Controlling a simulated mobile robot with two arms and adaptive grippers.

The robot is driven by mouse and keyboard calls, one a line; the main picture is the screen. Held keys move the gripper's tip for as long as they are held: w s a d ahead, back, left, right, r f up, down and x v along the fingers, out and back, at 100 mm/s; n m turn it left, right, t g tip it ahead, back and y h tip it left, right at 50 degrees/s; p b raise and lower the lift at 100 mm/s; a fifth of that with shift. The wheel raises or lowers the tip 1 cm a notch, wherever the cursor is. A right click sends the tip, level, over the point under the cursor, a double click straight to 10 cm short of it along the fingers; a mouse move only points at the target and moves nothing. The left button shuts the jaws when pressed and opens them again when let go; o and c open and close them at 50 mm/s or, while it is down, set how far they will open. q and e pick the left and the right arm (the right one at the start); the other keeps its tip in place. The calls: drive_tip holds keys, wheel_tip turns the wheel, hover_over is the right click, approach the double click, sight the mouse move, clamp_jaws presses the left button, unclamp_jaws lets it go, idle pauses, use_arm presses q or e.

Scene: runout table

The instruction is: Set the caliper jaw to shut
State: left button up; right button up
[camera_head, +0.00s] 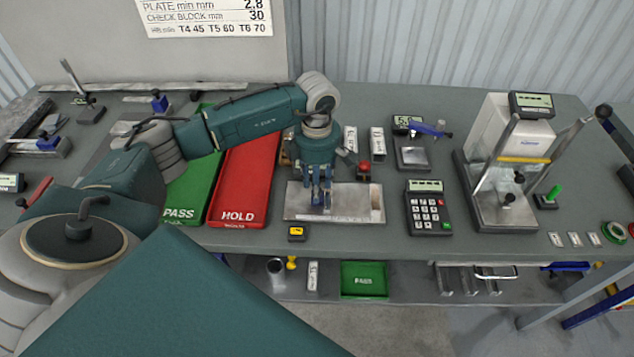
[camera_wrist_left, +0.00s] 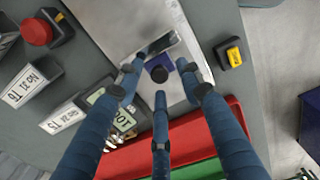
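My left gripper (camera_head: 321,197) points down over a pale metal plate (camera_head: 365,203) on the table, just right of the red HOLD tray (camera_head: 246,180). In the left wrist view its three fingers (camera_wrist_left: 159,78) are spread apart. Contact with the fingers is unclear. My right gripper is not in view.
A red button (camera_head: 364,170) stands behind the plate and a small yellow-topped box (camera_head: 297,233) in front. A keypad (camera_head: 428,207) and a press-like stand (camera_head: 507,170) are to the right. A green PASS tray (camera_head: 180,205) is left. The front edge is close.

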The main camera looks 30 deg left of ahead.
use_arm(q)
drive_tip(key=shift+w, duration=0.1)
drive_tip(key=c, duration=0.6)
clamp_jaws()
drive_tip(key=shift+w+d, duration=0.1)
drive_tip(key=shift+d, duration=0.1)
drive_tip(key=w+d+b, duration=0.1)
drive_tip(key=d+b, duration=0.1)
drive_tip(key=d, duration=0.1)
drive_tip(key=w+d+b, duration=0.4)
drive_tip(key=d, duration=0.1)
drive_tip(key=shift+w+d, duration=0.15)
drive_tip(key=shift+d, duration=0.15)
drive_tip(key=shift+r, duration=0.1)
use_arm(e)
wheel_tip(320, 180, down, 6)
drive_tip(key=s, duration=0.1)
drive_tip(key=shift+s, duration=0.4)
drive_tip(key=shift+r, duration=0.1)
